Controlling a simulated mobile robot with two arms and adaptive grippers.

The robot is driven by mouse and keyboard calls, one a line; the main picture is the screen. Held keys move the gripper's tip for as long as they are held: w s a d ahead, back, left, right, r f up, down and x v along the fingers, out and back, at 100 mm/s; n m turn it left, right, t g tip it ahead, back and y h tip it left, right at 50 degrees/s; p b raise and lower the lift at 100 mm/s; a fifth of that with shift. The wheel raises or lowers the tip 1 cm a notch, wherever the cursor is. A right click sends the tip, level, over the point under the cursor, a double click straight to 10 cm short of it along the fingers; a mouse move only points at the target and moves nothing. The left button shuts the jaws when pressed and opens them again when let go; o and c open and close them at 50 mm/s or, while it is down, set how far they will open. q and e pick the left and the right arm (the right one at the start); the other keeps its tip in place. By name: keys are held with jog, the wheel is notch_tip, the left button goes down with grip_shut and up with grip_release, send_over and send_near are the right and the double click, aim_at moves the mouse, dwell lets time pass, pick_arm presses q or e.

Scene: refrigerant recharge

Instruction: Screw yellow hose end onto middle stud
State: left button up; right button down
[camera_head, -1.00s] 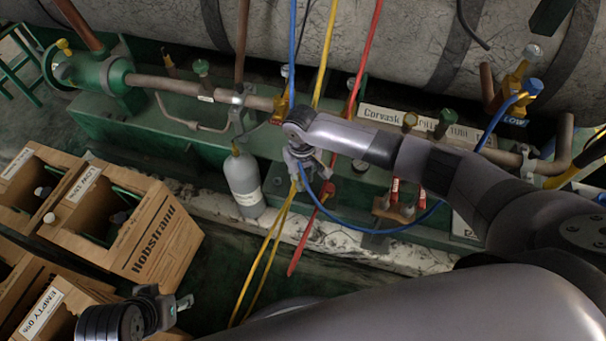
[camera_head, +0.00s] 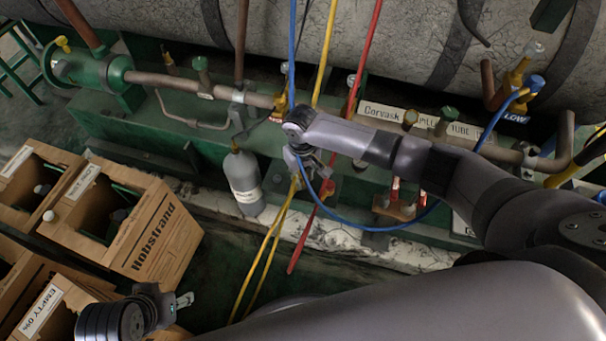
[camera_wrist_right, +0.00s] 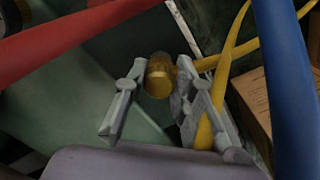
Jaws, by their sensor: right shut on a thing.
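My right gripper (camera_head: 306,172) is shut on the yellow hose end (camera_wrist_right: 160,76), in front of the green machine frame. In the right wrist view the brass-yellow end sits between the two grey fingertips (camera_wrist_right: 160,82). The yellow hose (camera_head: 274,245) hangs below the gripper in two strands; it also runs beside the right finger in the wrist view (camera_wrist_right: 219,80). I cannot make out the middle stud; the gripper and arm cover part of that area. My left gripper (camera_head: 180,301) is at the lower left, away from the hose; its opening is unclear.
A blue hose (camera_head: 385,229) loops beside the right gripper, and a red hose (camera_head: 300,240) hangs near it. A grey cylinder (camera_head: 244,182) stands to the left. Cardboard boxes (camera_head: 155,235) with bottles fill the lower left. Red-handled valves (camera_head: 395,190) stand to the right.

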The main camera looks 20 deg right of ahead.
pick_arm(q)
jog(key=shift+f, duration=0.15)
pick_arm(e)
jog(key=shift+f, duration=0.55)
jog(key=shift+r, duration=0.1)
jog(key=shift+m+p, duration=0.9)
jog(key=shift+m, duration=0.3)
jog(key=shift+a+m+p, duration=0.1)
jog(key=shift+m+p, duration=0.2)
jog(key=shift+p, duration=0.2)
jog(key=shift+s, duration=0.1)
pick_arm(q)
jog(key=s+x, duration=0.1)
jog(key=x, duration=0.8)
jog(key=shift+s+d+f+g, duration=0.15)
jog(key=shift+s+f+g, duration=0.15)
jog(key=shift+f, duration=0.35)
